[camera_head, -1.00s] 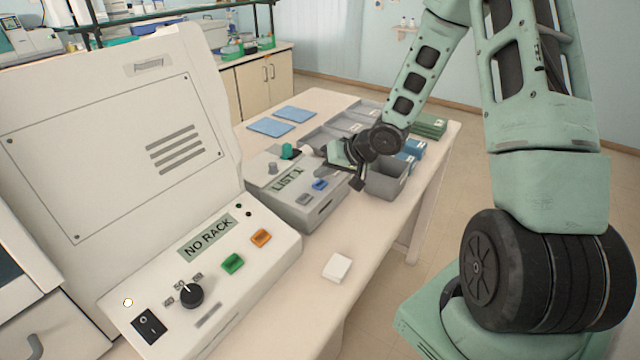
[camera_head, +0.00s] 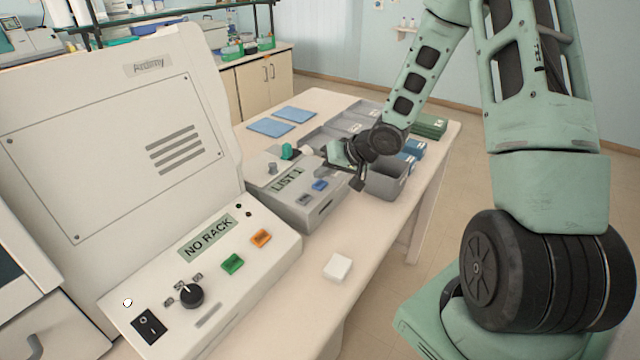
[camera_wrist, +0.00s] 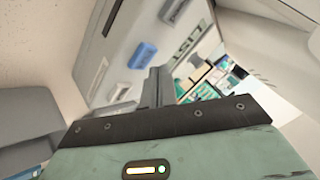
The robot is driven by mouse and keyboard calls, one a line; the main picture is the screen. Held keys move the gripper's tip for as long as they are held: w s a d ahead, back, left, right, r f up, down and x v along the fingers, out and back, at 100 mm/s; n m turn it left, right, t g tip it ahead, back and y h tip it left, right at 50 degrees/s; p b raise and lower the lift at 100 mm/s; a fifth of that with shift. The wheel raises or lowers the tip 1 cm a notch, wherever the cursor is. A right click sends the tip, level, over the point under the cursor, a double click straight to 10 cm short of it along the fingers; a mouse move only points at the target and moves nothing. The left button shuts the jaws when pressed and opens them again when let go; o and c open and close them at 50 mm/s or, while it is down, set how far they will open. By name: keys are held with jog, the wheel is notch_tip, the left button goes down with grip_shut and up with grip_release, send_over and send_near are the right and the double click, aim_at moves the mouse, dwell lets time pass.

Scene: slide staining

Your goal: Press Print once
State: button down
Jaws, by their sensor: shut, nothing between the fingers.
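A grey device (camera_head: 277,185) with a display reading "LIST 1" (camera_head: 288,180) stands on the bench. Its sloped face carries a blue button (camera_head: 320,185) and a grey button (camera_head: 303,199); I cannot read a Print label on either. The wrist view shows the blue button (camera_wrist: 143,55) and the grey button (camera_wrist: 119,92) to the left of my fingers. My gripper (camera_head: 325,163) is shut and empty, above the device's right side and behind the blue button in the head view. In the wrist view my gripper (camera_wrist: 156,84) points past the buttons, and I see no contact with them.
A large white machine (camera_head: 110,130) reading "NO RACK" stands at the left, with green and orange buttons. A small white block (camera_head: 338,267) lies on the bench (camera_head: 290,295). Grey bins (camera_head: 385,182) stand right of my gripper. Blue sheets (camera_head: 270,127) lie behind the device.

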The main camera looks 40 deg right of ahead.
aim_at(324, 185)
jog(key=shift+f, duration=0.2)
dwell(0.3)
jog(key=shift+f, duration=0.25)
jog(key=shift+f, duration=0.3)
dwell(0.6)
jog(key=shift+r, duration=0.1)
jog(key=shift+r+p, duration=0.7)
jog(key=shift+p, duration=0.15)
notch_tip(324, 185, up, 5)
jog(key=p, duration=0.5)
jog(key=shift+p, duration=0.3)
